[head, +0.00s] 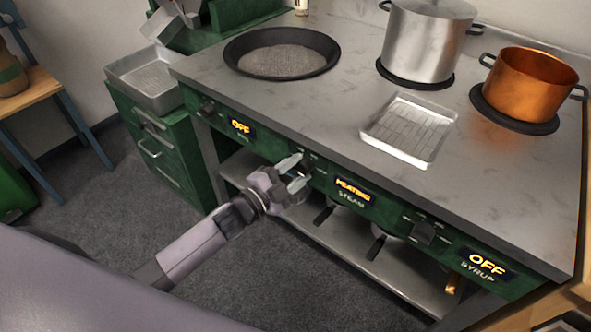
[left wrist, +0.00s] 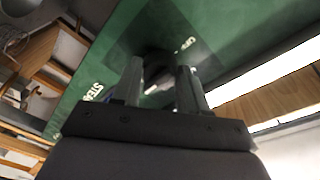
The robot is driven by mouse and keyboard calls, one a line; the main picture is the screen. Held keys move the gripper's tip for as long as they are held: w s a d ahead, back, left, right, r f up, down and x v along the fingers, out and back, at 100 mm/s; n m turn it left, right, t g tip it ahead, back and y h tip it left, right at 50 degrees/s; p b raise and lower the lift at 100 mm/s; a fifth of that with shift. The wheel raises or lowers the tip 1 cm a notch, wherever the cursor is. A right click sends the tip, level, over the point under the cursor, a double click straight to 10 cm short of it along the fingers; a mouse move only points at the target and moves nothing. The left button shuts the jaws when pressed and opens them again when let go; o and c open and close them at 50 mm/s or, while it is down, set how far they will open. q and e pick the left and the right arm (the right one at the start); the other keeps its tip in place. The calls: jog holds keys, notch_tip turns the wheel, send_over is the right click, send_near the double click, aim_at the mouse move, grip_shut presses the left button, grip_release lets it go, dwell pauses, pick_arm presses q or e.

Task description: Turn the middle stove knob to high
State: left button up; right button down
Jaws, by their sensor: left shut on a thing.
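The middle stove knob (head: 306,161) is on the green front panel, left of a lit display (head: 354,190) reading "HEATING" above the label "STEAM". My left gripper (head: 299,174) reaches it from the front and is shut on it, partly hiding it. In the left wrist view the two fingers (left wrist: 163,83) stand on either side of the dark knob (left wrist: 157,60), before the green panel. The knob's exact pointing angle is hard to see. My right gripper is not in view.
The left knob (head: 207,106) and right knob (head: 423,233) have displays reading "OFF". On the counter (head: 335,110) stand a dark pan (head: 240,48), a steel pot (head: 425,40), a copper pot (head: 530,85) and a metal tray (head: 431,157). A shelf (head: 370,265) lies below the panel.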

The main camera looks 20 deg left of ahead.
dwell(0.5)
pick_arm(q)
jog(key=o, duration=1.1)
jog(key=shift+c, duration=0.2)
jog(key=v, duration=0.7)
jog(key=shift+s, duration=0.1)
